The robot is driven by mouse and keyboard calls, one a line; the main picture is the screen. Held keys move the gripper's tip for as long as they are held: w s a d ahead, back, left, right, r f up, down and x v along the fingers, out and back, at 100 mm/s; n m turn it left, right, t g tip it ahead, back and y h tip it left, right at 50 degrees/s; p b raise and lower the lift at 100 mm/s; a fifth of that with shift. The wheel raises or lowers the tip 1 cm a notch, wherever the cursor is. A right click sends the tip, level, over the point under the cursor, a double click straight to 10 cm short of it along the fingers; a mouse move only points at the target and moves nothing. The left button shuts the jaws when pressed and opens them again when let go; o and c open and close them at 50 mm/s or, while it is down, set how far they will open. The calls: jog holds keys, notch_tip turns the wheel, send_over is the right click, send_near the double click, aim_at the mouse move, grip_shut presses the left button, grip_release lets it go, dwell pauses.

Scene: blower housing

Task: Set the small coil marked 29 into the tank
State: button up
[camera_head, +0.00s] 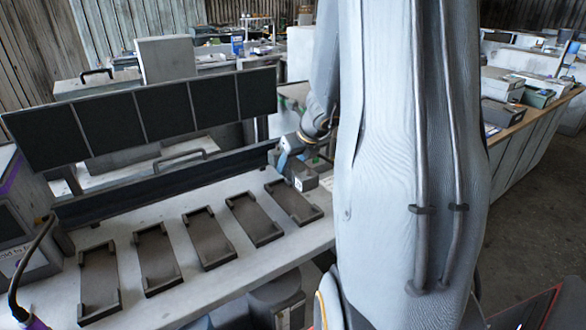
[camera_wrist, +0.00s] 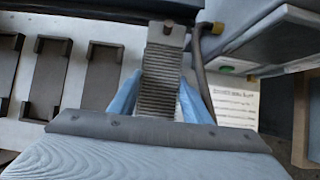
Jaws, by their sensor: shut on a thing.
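In the head view my gripper (camera_head: 289,160) is at the right end of the workbench, and a small grey block, the coil (camera_head: 305,178), shows below the fingers. It appears to be above the bench, near the rightmost dark tray. I cannot read the number 29 on it. I cannot make out a tank for certain in either view; my arm hides much of the right side.
Several empty dark trays (camera_head: 208,238) lie in a row on the pale workbench (camera_head: 262,262). Dark panels (camera_head: 108,122) stand behind them. A grey box (camera_head: 24,235) with a cable is at the left. The wrist view shows a hose (camera_wrist: 203,75) and a printed sheet (camera_wrist: 235,107) right of the coil.

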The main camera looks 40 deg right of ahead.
aim_at(292, 161)
jog(key=shift+r+p, duration=1.8)
jog(key=shift+r, duration=0.1)
